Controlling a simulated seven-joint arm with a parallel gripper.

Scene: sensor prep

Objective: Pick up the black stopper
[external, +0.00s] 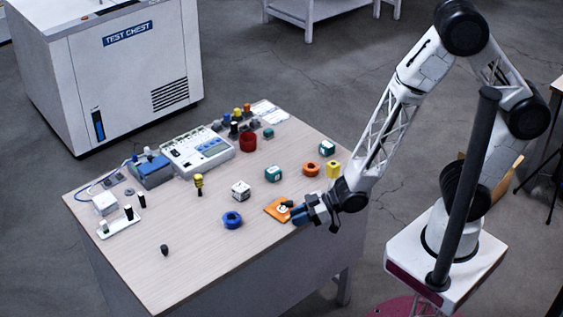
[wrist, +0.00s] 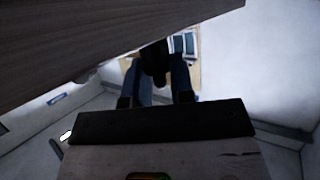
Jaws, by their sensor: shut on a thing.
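My gripper (external: 297,212) is at the right front edge of the table, beside the orange square piece (external: 277,210). In the wrist view its blue fingers (wrist: 157,82) are shut on a black stopper (wrist: 155,60), a dark tapered piece seen against a pale background. In the external view the held stopper is hard to make out beside the fingers. I cannot tell whether it touches the table or the orange piece. Another small dark stopper-like piece (external: 164,249) stands alone at the table's front left.
On the table (external: 190,285) are a blue ring (external: 232,220), white cube (external: 241,191), teal cubes (external: 273,174), an orange ring (external: 312,169), a yellow piece (external: 334,170) and a red cup (external: 248,141). Instruments (external: 197,150) line the back left. The front middle is clear.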

